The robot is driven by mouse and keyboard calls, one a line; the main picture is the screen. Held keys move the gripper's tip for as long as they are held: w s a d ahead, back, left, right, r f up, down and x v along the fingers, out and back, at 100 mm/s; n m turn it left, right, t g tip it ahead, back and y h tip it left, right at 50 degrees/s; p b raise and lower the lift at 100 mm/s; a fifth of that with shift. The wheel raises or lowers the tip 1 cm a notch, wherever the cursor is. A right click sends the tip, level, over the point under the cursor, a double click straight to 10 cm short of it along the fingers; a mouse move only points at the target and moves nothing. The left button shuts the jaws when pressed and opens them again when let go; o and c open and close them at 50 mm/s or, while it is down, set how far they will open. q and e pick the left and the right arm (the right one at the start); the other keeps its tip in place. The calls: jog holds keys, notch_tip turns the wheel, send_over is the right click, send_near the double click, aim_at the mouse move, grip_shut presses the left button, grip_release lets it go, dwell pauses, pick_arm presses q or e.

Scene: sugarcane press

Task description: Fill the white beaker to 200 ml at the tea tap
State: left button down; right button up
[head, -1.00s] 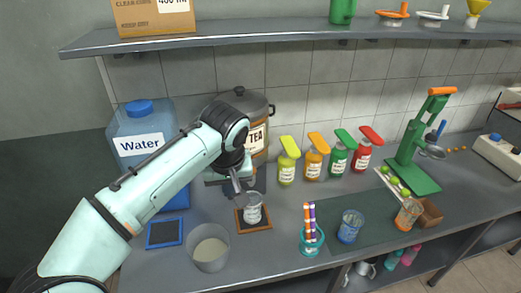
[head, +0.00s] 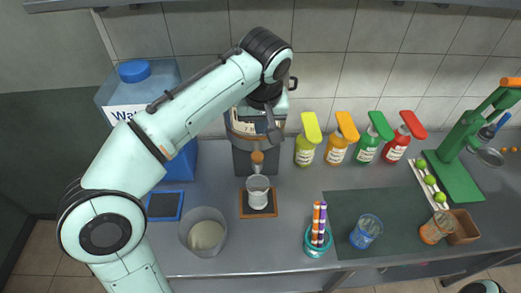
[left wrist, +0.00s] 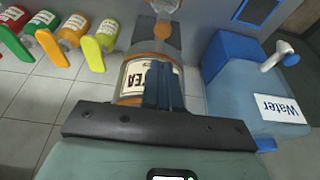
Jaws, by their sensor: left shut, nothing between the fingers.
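The white beaker (head: 258,193) stands upright on an orange-edged dark mat (head: 260,212) below the tea tap (head: 257,158). The tea dispenser (head: 243,118) is behind it, partly hidden by my left arm. My left gripper (head: 273,133) is shut and empty, in front of the dispenser above the tap, clear of the beaker. The beaker's fill level is too small to read. My right gripper is not in view.
The water jug (head: 128,92) and blue-edged mat (head: 164,205) are left. A clear cup (head: 203,232) stands front left. Several spray bottles (head: 336,148) line the wall. A pen cup (head: 317,241), blue glass (head: 366,232) and green press (head: 455,165) are right.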

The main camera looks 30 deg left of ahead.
pick_arm(q)
jog(key=b, duration=0.2)
send_near(260, 157)
jog(key=x, duration=0.5)
jog(key=shift+w+a+f, duration=0.15)
jog(key=shift+a, duration=0.05)
jog(key=shift+f, duration=0.6)
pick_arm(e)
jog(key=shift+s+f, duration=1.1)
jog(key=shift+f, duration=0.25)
